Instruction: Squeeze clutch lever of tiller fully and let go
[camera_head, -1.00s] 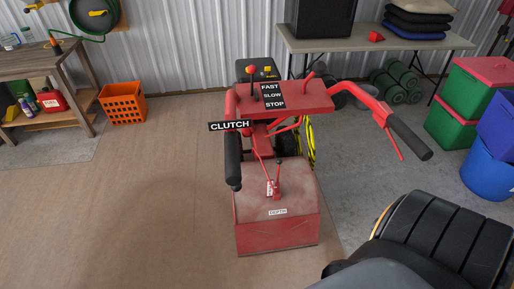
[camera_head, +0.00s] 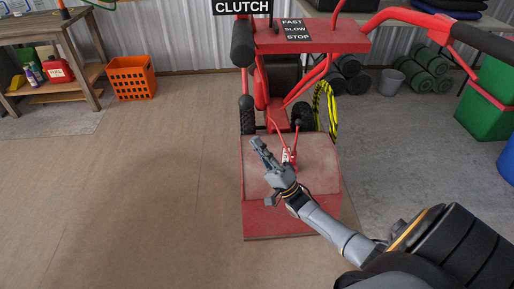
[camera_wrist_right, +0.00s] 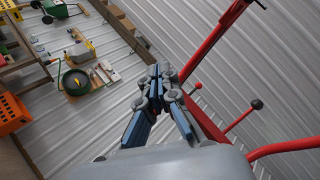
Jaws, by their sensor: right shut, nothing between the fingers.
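The red tiller (camera_head: 262,215) stands in the middle of the head view, its handlebars towards the top. A black CLUTCH label (camera_head: 242,7) hangs by its left handle grip (camera_head: 243,42); I cannot make out a separate lever there. A thin red lever (camera_head: 478,84) shows under the right handlebar. My right gripper (camera_head: 257,143) is shut and empty, in front of the tiller's hood and below the left grip. In the right wrist view its fingertips (camera_wrist_right: 155,71) are together, with the tiller's red bars (camera_wrist_right: 205,118) beyond to the right. My left gripper is out of view.
An orange crate (camera_head: 131,78) and a wooden workbench (camera_head: 88,58) stand at the left. Green rolls (camera_head: 430,68), a grey bucket (camera_head: 391,82) and a green bin (camera_head: 483,108) are at the right. The floor left of the tiller is clear.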

